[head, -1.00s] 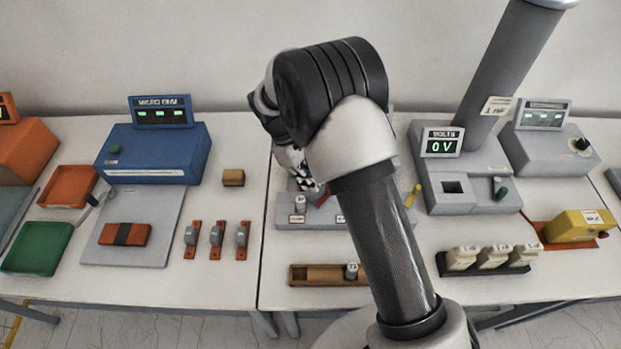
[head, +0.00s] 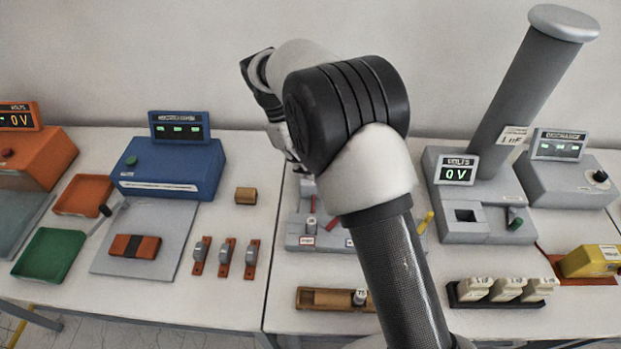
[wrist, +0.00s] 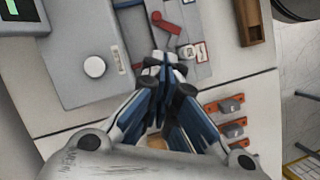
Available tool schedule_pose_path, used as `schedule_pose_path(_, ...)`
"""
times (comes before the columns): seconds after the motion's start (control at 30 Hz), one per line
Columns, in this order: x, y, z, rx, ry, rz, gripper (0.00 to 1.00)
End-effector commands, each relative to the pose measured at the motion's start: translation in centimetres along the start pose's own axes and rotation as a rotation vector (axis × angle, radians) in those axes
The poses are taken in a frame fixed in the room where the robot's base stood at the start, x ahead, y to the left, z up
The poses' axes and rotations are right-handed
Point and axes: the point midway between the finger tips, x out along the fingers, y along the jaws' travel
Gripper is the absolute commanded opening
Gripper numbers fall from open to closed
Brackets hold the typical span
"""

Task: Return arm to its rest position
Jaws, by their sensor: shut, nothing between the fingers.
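My gripper (wrist: 165,75) is shut and empty in the wrist view. Its fingertips are together, pointing toward the grey fixture (wrist: 190,30) with a red lever (wrist: 165,24). In the head view my arm rises from the lower right and bends over the table at the back middle. The gripper there is mostly hidden behind my own arm. The grey fixture (head: 320,242) in the head view is partly covered by the arm, with a small labelled cylinder (head: 311,225) on it.
A blue instrument (head: 165,168), green tray (head: 48,254) and orange tray (head: 82,194) stand at left. A grey voltage unit (head: 485,235) with a tall column (head: 530,90) stands at right. A wooden holder (head: 325,299) and a black rack (head: 470,300) lie near the front edge.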

Motion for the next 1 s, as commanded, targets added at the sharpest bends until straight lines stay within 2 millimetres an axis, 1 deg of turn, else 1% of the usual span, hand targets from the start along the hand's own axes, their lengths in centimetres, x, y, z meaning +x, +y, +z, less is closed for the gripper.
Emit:
schedule_pose_path(0.5, -0.2, 0.0, 0.0, 0.0, 0.0, 0.0, 0.0)
schedule_pose_path(0.57, -0.3, 0.0, 0.2, 0.005, 0.004, 0.0, 0.0)
schedule_pose_path(0.63, -0.9, 0.1, 0.9, 0.023, 0.018, 0.002, 0.0)
schedule_pose_path(0.67, -1.4, 0.1, 1.5, 0.038, 0.028, 0.003, 0.0)
schedule_pose_path(0.77, -3.3, 0.2, 4.3, 0.109, 0.078, 0.006, 0.0)
schedule_pose_path(0.8, -4.2, 0.1, 5.8, 0.147, 0.103, 0.007, 0.0)
schedule_pose_path(0.87, -5.4, -0.3, 8.2, 0.209, 0.145, 0.009, 0.0)
schedule_pose_path(0.9, -6.1, -0.6, 9.8, 0.253, 0.174, 0.009, 0.0)
schedule_pose_path(0.97, -6.9, -1.2, 12.3, 0.317, 0.215, 0.011, 0.0)
schedule_pose_path(1.0, -7.4, -1.8, 13.8, 0.359, 0.243, 0.011, 0.0)
